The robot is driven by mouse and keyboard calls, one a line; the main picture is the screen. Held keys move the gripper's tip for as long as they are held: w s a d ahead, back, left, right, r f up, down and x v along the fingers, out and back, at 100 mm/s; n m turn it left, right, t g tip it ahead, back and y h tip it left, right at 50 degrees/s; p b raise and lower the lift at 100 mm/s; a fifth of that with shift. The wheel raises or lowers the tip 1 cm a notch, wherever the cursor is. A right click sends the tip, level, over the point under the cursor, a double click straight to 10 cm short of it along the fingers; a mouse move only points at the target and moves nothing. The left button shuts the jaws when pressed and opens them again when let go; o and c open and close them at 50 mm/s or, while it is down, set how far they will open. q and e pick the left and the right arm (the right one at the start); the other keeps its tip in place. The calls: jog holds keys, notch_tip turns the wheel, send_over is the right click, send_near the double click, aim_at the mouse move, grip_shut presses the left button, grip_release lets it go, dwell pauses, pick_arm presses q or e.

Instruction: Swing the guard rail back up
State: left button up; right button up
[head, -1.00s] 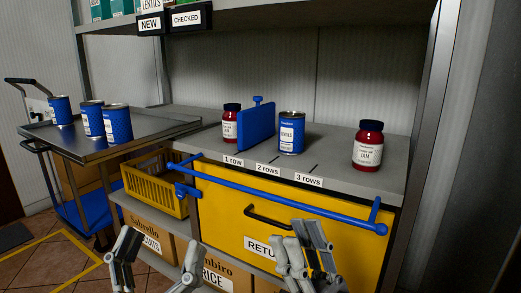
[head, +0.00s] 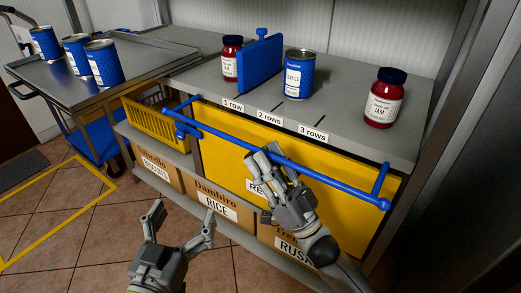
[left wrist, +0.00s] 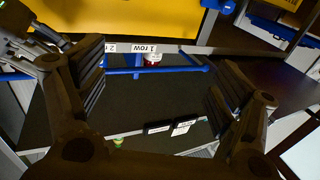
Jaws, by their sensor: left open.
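The blue guard rail (head: 337,181) hangs low across the yellow drawer front, below the shelf edge, with an arm at each end. Part of it also shows in the left wrist view (left wrist: 178,70). My right gripper (head: 270,160) is at the middle of the rail, its fingers overlapping it; whether they are closed around it is not clear. My left gripper (head: 182,216) is open and empty, lower and to the left, apart from the rail. Its spread fingers frame the left wrist view (left wrist: 158,95).
On the shelf (head: 345,125) stand a jam jar (head: 384,98), a blue lentils can (head: 298,75), a blue divider (head: 260,64) and another jar (head: 231,58). A yellow crate (head: 150,125) and cartons (head: 218,205) sit below. A trolley with cans (head: 60,85) is left.

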jog(key=shift+x, duration=1.25)
grip_shut()
